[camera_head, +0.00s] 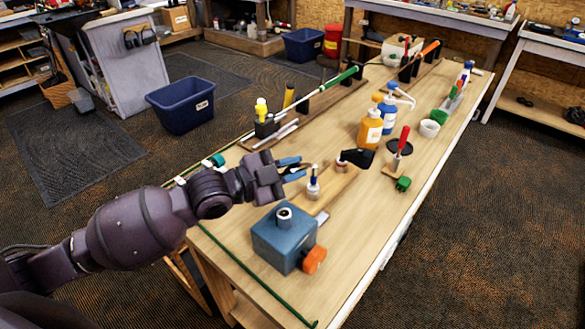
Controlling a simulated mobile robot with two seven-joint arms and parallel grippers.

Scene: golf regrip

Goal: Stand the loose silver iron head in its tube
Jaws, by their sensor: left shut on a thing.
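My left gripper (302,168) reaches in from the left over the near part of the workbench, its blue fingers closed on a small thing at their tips. That thing looks like the silver iron head (315,169), but it is too small to see clearly. Just below it a small whitish tube (313,190) with a dark collar stands upright on a wooden block. I cannot tell whether the head is in the tube or only above it. A black club head (357,157) sits on a second pale tube (341,167) farther along the block. My right gripper is not in view.
A blue-grey box (278,245) with an orange knob stands close in front of the wooden block (322,208). Orange (371,128) and blue (388,115) bottles and a red-handled tool (403,140) stand beyond. A club (330,82) lies in a holder. The bench's near right is clear.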

